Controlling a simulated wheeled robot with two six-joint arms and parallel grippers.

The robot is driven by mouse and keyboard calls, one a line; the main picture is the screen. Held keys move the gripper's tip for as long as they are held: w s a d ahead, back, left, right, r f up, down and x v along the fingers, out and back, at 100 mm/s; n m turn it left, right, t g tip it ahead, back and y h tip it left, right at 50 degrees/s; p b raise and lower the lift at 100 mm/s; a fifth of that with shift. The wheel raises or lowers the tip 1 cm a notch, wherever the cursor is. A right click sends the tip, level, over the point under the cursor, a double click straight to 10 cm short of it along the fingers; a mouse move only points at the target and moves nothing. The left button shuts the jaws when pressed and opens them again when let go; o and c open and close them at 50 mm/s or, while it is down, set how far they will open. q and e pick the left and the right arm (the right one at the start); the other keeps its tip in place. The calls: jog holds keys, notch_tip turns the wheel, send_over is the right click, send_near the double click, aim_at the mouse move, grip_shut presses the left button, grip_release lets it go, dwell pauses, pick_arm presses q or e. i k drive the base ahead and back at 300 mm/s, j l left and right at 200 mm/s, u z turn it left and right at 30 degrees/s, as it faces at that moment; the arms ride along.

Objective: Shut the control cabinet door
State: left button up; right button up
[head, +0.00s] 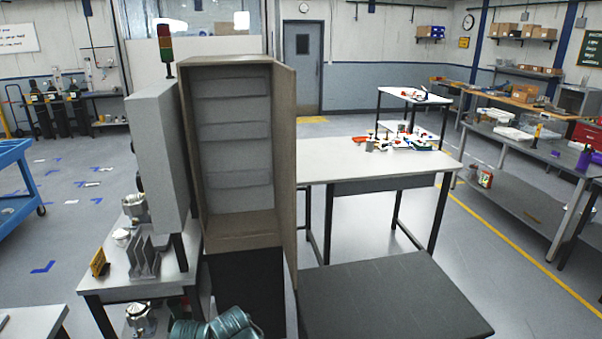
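The control cabinet (240,227) is a tall brownish-grey box, standing upright left of centre on a dark base. Its front is open, and its grey ribbed back panel shows inside. The cabinet door (285,150) stands open at the right side of the cabinet, swung out toward me and seen nearly edge-on. I cannot make out a handle on it. Neither of my grippers is in view.
A grey box (158,150) stands close left of the cabinet, above a table (115,282) with metal parts. A low dark surface (395,300) lies right of the door. A white-topped table (350,160) stands behind. Teal rounded objects (230,325) are at the bottom edge.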

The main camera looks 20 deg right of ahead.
aim_at(285, 77)
jog(key=k+l, duration=0.1)
jog(key=l, duration=0.3)
jog(key=k+l+u, duration=0.1)
jog(key=l, duration=0.3)
jog(key=k+l, duration=0.1)
jog(key=l, duration=0.3)
jog(key=k+l, duration=0.1)
jog(key=l, duration=0.3)
jog(key=l+u, duration=0.1)
jog(key=l, duration=0.35)
